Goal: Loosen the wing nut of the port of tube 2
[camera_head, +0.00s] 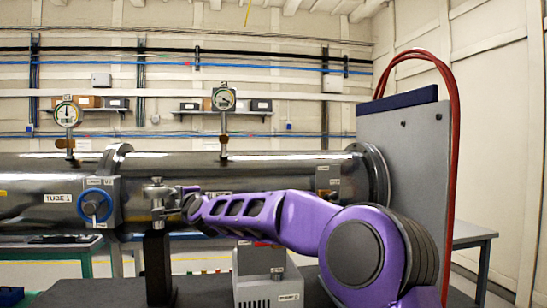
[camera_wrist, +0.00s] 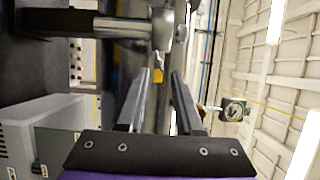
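Tube 2 (camera_head: 265,172) is the shiny steel pipe on the right, partly hidden behind my arm. A metal fitting (camera_head: 158,195) stands out at its left end, near the joint with tube 1 (camera_head: 40,180). The fitting shows ahead of the fingers in the wrist view (camera_wrist: 163,35). A small grey part with a yellow end (camera_wrist: 158,75) lies between the fingertips in that view; I cannot tell whether it is the wing nut. My gripper (camera_wrist: 161,72) is open, with a gap between its fingers. In the head view my gripper (camera_head: 186,198) is just right of the fitting; contact cannot be told.
A blue handwheel (camera_head: 95,206) sits left of the fitting. Gauges rise from tube 1 (camera_head: 67,114) and tube 2 (camera_head: 223,99). A dark post (camera_head: 158,268) stands below the fitting. A grey box (camera_head: 262,278) stands below my arm. A grey panel (camera_head: 405,170) with red hoses closes the right.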

